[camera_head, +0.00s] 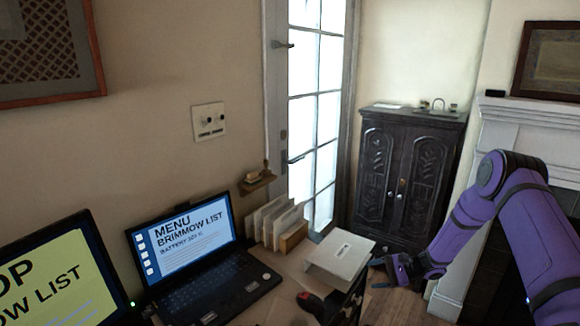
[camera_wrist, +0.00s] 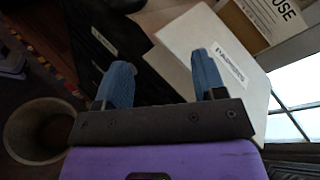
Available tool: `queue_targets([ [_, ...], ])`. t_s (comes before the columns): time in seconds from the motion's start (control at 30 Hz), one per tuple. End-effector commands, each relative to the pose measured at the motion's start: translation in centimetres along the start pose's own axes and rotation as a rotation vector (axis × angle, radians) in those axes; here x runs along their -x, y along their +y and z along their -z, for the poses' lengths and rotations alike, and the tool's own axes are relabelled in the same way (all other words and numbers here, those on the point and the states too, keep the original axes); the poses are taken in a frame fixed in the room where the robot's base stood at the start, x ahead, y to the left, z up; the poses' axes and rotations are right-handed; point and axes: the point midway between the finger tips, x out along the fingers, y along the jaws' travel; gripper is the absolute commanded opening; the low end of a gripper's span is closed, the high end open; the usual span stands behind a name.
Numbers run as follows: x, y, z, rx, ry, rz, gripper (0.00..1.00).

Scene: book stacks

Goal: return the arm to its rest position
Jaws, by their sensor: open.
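My purple arm reaches in from the right in the head view. My gripper (camera_head: 384,268) hangs just right of a white box-like object (camera_head: 340,258) with a small label, near the desk's right end. In the wrist view, the two blue fingers of my gripper (camera_wrist: 163,72) stand apart with nothing held between them. The white labelled object (camera_wrist: 200,50) shows beyond and behind the fingers in the wrist view. I cannot tell how far the fingertips are from it.
A laptop (camera_head: 190,262), a monitor (camera_head: 60,280) and a file holder (camera_head: 277,224) stand on the desk. A dark carved cabinet (camera_head: 407,175) and a white fireplace surround (camera_head: 505,135) are behind. A round bin (camera_wrist: 38,130) stands on the floor.

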Motion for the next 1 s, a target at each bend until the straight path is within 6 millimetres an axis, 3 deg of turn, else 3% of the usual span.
queue_targets([
  [0.03, 0.4, -1.3, -1.8, 0.03, 0.008, -0.036, 0.64],
  [0.2, 1.6, -4.2, -7.2, 0.116, 0.035, -0.157, 0.64],
  [0.5, 3.5, -7.7, -17.1, 0.27, 0.105, -0.359, 0.64],
  [0.73, 5.2, -8.9, -24.6, 0.387, 0.177, -0.501, 0.64],
  [1.0, 7.2, -8.7, -33.2, 0.526, 0.279, -0.65, 0.64],
])
